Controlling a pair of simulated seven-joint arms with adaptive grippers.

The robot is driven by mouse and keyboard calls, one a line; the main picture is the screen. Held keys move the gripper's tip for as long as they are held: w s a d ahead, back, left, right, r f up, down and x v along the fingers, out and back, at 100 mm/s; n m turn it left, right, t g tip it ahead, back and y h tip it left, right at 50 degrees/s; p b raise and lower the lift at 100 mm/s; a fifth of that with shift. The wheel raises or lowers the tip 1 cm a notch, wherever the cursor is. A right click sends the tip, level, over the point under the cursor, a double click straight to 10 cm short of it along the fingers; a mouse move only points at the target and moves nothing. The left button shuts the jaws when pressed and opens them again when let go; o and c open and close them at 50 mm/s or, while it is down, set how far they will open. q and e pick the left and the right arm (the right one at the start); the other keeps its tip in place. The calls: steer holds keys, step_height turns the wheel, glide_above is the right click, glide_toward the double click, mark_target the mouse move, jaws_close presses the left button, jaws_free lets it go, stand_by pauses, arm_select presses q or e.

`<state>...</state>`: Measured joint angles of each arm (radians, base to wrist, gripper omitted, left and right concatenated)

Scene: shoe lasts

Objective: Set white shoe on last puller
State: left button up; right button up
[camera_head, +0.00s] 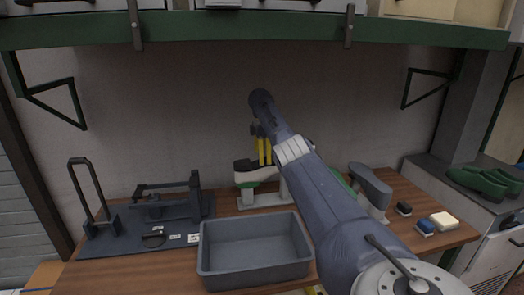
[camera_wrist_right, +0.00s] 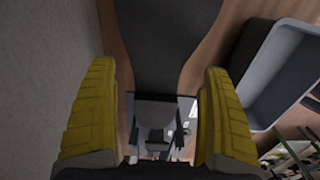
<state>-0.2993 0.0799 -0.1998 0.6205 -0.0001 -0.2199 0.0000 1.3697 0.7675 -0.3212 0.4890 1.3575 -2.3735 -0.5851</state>
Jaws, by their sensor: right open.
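A white shoe (camera_head: 258,177) with a dark sole sits sole-up on a pale stand (camera_head: 265,200) at the back middle of the table. My right gripper (camera_head: 263,151), with yellow fingers, is above this shoe. In the right wrist view, the gripper (camera_wrist_right: 158,115) is open, and a dark sole (camera_wrist_right: 165,45) lies ahead of and between its fingers. Whether the fingers touch it is unclear. The last puller appears to be the dark metal device (camera_head: 180,202) on a dark mat at the left. My left gripper is out of view.
A grey bin (camera_head: 254,275) stands at the front middle; its wall (camera_wrist_right: 258,65) shows in the wrist view. A grey sole-up shoe (camera_head: 370,186) stands right of my arm. Green shoes (camera_head: 478,182) rest on the side cabinet. A green-edged shelf (camera_head: 240,28) hangs above.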

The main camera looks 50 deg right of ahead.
steer(key=shift+f, duration=2.65)
steer(key=shift+c, duration=0.3)
steer(key=c, duration=1.6)
steer(key=shift+o, duration=0.2)
steer(key=shift+r, duration=0.1)
steer(key=shift+r, duration=5.65)
